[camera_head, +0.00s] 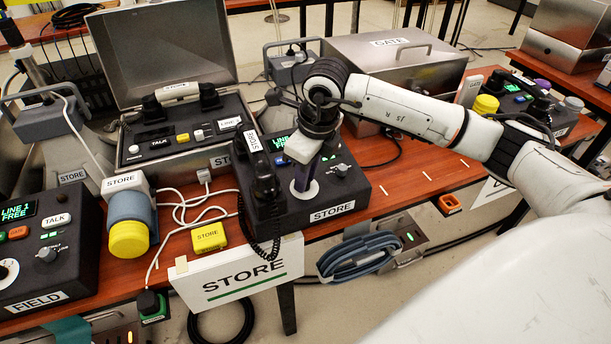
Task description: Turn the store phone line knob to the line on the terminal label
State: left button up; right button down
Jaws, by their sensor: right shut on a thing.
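The store phone (268,218) is a dark box with a STORE label, a handset on its left side and a green-lit display (281,142) partly covered by my arm. My right gripper (304,190) points down onto its top face and is shut on the line knob, which the gripper hides. A smaller knob (340,170) shows just right of the gripper. The terminal (180,150) is an open case behind, marked STORE; its white label (229,124) starts with LINE, but its number is too small to tell. My left gripper is not in view.
A field phone (50,275) with display LINE 1 FREE is at left. A blue-yellow beacon (128,225), yellow box (208,237) and white cables lie left of the store phone. A STORE sign (240,275) hangs at the front edge. A steel GATE case (395,60) is behind my arm.

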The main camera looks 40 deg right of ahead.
dwell(0.6)
jog(key=c, duration=1.6)
grip_release()
jog(key=v, duration=1)
jog(key=shift+r, duration=0.2)
